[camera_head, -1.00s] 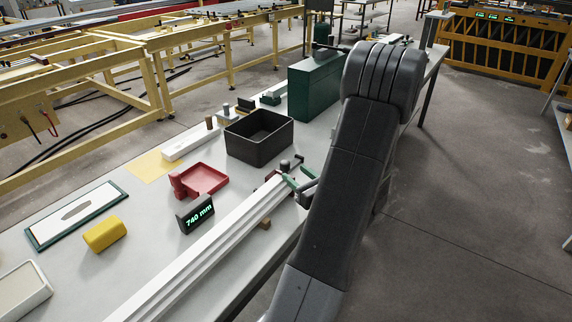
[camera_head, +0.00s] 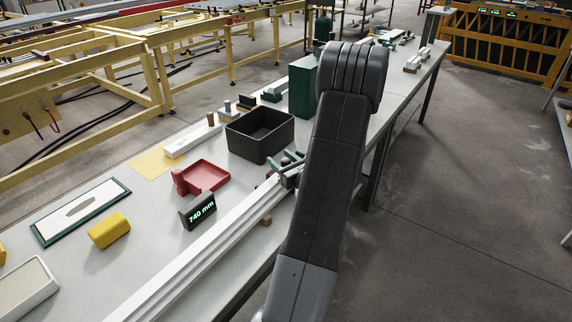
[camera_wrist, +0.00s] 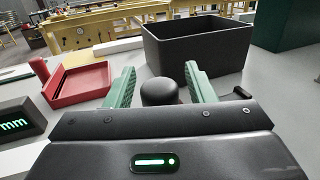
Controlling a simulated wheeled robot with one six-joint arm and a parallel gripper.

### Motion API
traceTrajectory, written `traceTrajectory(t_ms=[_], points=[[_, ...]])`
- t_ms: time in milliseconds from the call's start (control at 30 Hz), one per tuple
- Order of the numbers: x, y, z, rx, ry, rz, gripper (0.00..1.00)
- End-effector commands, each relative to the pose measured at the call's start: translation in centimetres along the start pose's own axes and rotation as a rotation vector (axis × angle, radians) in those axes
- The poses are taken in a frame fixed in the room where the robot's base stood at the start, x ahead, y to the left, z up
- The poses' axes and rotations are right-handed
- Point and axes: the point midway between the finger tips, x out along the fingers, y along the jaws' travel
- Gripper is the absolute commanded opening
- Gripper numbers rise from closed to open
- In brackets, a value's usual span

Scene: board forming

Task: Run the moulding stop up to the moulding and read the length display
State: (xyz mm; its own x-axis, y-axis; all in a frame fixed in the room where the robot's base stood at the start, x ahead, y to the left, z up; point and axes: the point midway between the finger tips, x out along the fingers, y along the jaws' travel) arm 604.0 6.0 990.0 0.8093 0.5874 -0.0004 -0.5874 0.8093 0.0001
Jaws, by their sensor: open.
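The length display (camera_head: 197,211) is a dark block with green digits reading "740 mm"; its edge with "mm" also shows in the wrist view (camera_wrist: 16,124). The white moulding (camera_head: 200,258) lies along the front of the bench. The stop's dark round knob (camera_wrist: 159,92) stands between my gripper's green fingers in the wrist view. My gripper (camera_head: 287,165) is open at the moulding's far end, partly hidden by my arm. I cannot tell whether the fingers touch the knob. The stop's lower body is hidden.
A black bin (camera_head: 259,135) stands just behind my gripper, with a red tray (camera_head: 206,177) to its left. A green cabinet (camera_head: 303,88) stands farther back. A yellow block (camera_head: 109,230) and a framed panel (camera_head: 80,211) lie at left.

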Motion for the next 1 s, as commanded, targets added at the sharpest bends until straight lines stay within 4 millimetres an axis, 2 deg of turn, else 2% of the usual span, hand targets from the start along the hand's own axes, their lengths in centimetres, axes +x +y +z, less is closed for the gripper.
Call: traceTrajectory(t_ms=[33, 233, 267, 1000], points=[[-0.01, -0.01, 0.00, 0.000, 0.000, 0.000, 0.46], [-0.03, -0.01, 0.00, 0.000, 0.000, 0.000, 0.06], [-0.03, -0.01, 0.00, 0.000, 0.000, 0.000, 0.05], [-0.18, 0.50, -0.08, 0.002, 0.002, 0.003, 0.05]])
